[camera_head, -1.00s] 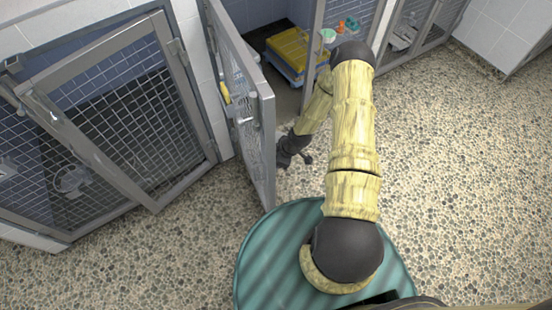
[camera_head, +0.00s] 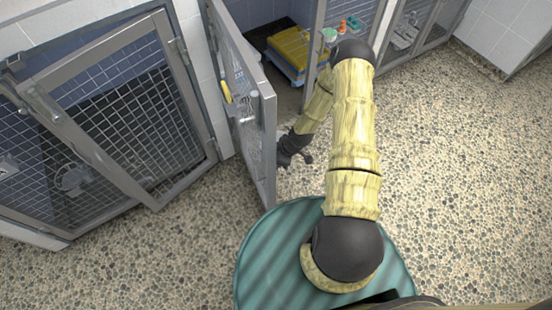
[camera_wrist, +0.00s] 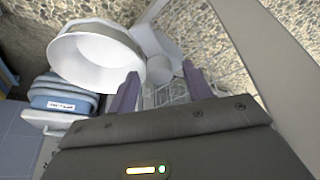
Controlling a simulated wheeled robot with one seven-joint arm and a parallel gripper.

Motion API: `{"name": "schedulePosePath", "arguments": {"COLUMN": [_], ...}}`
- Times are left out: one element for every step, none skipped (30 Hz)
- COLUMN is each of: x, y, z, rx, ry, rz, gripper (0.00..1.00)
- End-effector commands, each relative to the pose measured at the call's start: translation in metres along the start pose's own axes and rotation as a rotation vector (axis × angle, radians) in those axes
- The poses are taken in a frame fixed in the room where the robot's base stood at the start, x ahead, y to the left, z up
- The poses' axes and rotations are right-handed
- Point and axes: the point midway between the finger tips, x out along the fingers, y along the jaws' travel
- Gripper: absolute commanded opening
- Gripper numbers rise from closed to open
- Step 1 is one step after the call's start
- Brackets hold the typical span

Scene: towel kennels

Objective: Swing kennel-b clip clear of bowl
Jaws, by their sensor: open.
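My gripper (camera_head: 290,150) is low beside the free edge of an open mesh kennel door (camera_head: 268,150) in the head view. In the wrist view my gripper (camera_wrist: 160,72) is open, its two fingers apart. A white bowl (camera_wrist: 95,58) lies just beyond the left finger. A pale bracket-like part (camera_wrist: 155,42) adjoins the bowl, with a small whitish round piece (camera_wrist: 159,69) between the fingertips. I cannot tell whether either is the clip. A wire grid shows behind the fingers. No contact with the fingers is clear.
A yellow piece (camera_head: 227,92) is on the open door. Yellow and blue items (camera_head: 292,52) lie inside the kennel. Blue folded towels (camera_wrist: 62,92) with a label are left in the wrist view. A closed mesh door (camera_head: 120,120) stands left. Pebbled floor right is clear.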

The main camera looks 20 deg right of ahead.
Motion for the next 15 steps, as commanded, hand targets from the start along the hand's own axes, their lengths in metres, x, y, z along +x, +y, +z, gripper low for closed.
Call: {"name": "schedulePosePath", "arguments": {"x": [-0.004,-0.007,-0.012,-0.016,-0.021,-0.028,-0.034,-0.040,-0.048,-0.054,-0.060,-0.068,-0.074,-0.080,-0.088], "y": [0.000,0.001,0.001,0.001,0.001,0.001,0.001,0.002,0.001,0.002,0.001,0.001,0.001,0.001,0.001], "z": [0.000,0.000,0.000,0.000,0.000,0.000,0.000,-0.001,-0.001,-0.001,0.000,-0.001,-0.001,-0.001,0.000], "rx": [0.000,0.000,0.000,0.000,0.000,0.001,0.000,0.000,0.000,0.000,0.001,0.001,0.001,0.001,0.000], "ry": [0.000,0.000,0.000,0.000,-0.001,-0.001,-0.001,-0.001,0.000,0.000,0.000,0.000,0.000,0.000,0.000], "rz": [0.001,0.001,0.001,0.002,0.002,0.002,0.003,0.003,0.002,0.003,0.002,0.003,0.003,0.002,0.003], "gripper": [0.50,0.50,0.50,0.50,0.50,0.50,0.50,0.50,0.50,0.50,0.50,0.50,0.50,0.50,0.50]}}
